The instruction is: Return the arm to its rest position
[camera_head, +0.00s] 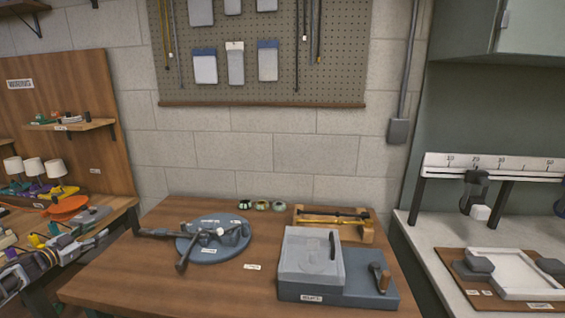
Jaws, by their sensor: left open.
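My left arm comes in low at the left edge, in front of the left bench. My left gripper (98,240) is at its end, small in the picture, open, with nothing seen between its fingers. It is left of the middle table (150,278) and near the bench's front edge. My right gripper is not in view.
The left bench holds white lampshades (34,167), an orange disc (66,205) and small coloured parts. The middle table carries a blue round plate (213,252) with dark bars, a grey block fixture (312,252) and a wooden tray (337,233). A white counter (424,236) stands right.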

